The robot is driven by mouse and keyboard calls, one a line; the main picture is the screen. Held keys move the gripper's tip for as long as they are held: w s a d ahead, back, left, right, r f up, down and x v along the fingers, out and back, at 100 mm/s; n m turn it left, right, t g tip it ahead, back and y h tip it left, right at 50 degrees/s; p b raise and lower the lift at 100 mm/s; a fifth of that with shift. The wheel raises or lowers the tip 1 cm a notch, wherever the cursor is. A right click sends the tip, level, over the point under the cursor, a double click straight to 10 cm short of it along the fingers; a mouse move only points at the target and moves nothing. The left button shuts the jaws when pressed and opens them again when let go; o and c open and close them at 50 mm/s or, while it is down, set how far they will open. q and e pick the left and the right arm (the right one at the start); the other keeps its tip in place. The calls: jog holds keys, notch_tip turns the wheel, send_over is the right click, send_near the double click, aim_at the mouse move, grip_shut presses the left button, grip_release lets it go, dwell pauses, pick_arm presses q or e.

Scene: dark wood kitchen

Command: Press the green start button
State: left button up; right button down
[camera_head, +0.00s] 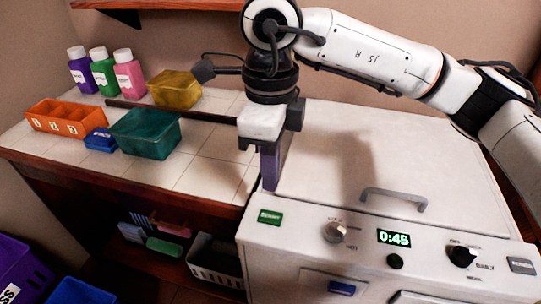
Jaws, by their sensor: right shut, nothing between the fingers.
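The green start button (270,217) is at the left end of the front control panel of a white machine (320,265). My right gripper (269,187) points down just above and behind the button, over the machine's top left edge. Its fingers are shut with nothing between them. From this view the fingertips look apart from the button, but the exact gap is hard to tell. The panel's display (394,238) reads 0:45. My left gripper does not show.
A grey handle (393,198) stands on the lid. On the tiled counter are a teal box (146,134), a yellow box (175,89), an orange bin (65,119) and bottles (103,72).

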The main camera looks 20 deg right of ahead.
aim_at(270, 217)
notch_tip(270, 217, down, 9)
jog(key=shift+r+p, duration=0.2)
jog(key=shift+p, duration=0.35)
